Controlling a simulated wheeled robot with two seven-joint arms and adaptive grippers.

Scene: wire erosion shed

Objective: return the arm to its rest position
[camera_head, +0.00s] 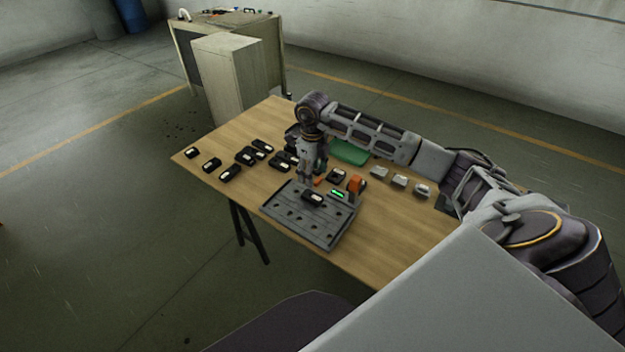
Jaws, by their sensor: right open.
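My right arm comes in from the right and reaches over the wooden table. My right gripper (312,182) points down, open, just above a black block with a pale label (314,197). That block sits at the back edge of a grey plate with holes (300,226). I cannot tell whether the fingertips touch the block. My left gripper is not in this view.
The wooden table (391,229) carries several black labelled blocks (231,172) on its left. A green-lit display (338,193), an orange part (355,184), a green item (349,152) and several pale grey pieces (399,180) lie near the arm. A cabinet (227,77) stands behind.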

